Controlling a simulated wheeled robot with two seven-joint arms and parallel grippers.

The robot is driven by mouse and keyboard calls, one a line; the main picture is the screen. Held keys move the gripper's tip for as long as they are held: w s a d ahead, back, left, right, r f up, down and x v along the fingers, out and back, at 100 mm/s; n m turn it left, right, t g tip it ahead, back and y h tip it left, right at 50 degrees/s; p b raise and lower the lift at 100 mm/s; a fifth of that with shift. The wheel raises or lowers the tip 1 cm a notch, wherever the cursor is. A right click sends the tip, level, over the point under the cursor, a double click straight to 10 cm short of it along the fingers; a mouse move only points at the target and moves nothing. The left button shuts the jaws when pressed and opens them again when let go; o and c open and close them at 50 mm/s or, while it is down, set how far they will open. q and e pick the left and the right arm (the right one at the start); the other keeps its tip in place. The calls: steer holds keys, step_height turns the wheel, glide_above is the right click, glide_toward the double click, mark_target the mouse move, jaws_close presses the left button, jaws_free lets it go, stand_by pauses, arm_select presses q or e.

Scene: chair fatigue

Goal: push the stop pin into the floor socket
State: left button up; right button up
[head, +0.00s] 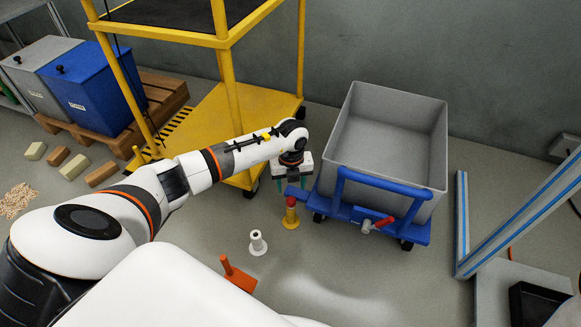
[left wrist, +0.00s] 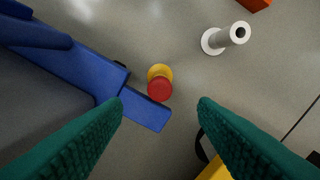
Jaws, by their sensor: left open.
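The stop pin shows as a red round head (head: 291,202) on a yellow floor piece (head: 290,219), upright beside the blue cart's front tab. In the left wrist view the red head (left wrist: 160,88) lies just ahead of the fingertips, with the yellow part (left wrist: 160,71) behind it. How deep the pin sits in the yellow piece, which looks like the floor socket, I cannot tell. My left gripper (head: 293,184) is open and empty, above and behind the pin; its teal fingers (left wrist: 161,104) are spread on either side, not touching it. My right gripper is not in view.
A grey tub cart (head: 340,160) on a blue frame (head: 385,216) stands right of the pin. A white hollow post (head: 258,243) and an orange block (head: 238,275) stand nearer. A yellow trolley (head: 205,115) is behind my left arm.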

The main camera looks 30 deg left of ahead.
arm_select(q)
step_height(320, 180, up, 4)
steer(key=shift+s+r+p, duration=0.1)
steer(key=shift+r+p, duration=0.05)
steer(key=shift+p, duration=0.65)
steer(key=shift+s, duration=0.1)
